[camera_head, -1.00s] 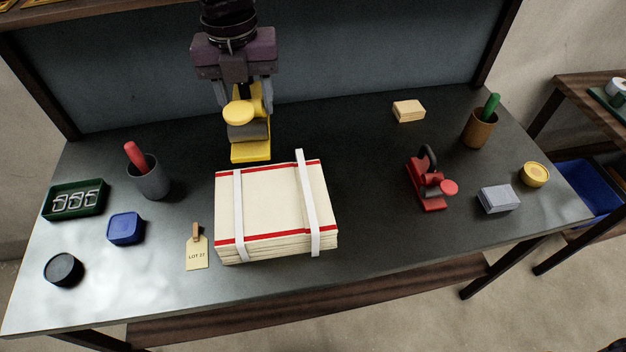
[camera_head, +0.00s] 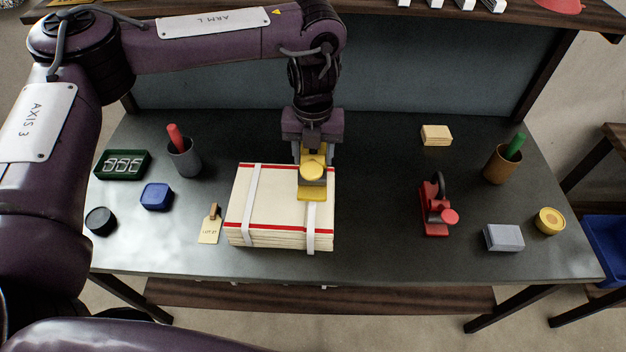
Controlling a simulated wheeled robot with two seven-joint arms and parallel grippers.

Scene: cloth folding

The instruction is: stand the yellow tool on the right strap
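The yellow tool (camera_head: 311,190) is upright at the right strap (camera_head: 311,234) of the cloth stack. It covers the upper part of that white strap. I cannot tell whether its base touches the strap or hangs just above it. My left gripper (camera_head: 315,158) comes down from above, with its fingers shut around the tool's upper part. The cloth stack (camera_head: 280,205) is cream with red stripes, and its left strap (camera_head: 251,205) lies flat and uncovered. My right gripper is not in view.
A paper tag (camera_head: 210,228) lies left of the stack. A red tool (camera_head: 434,212), a grey block (camera_head: 504,237) and a yellow tin (camera_head: 549,221) are at right. A blue box (camera_head: 156,197) and a black puck (camera_head: 100,221) are at left. The table between stack and red tool is clear.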

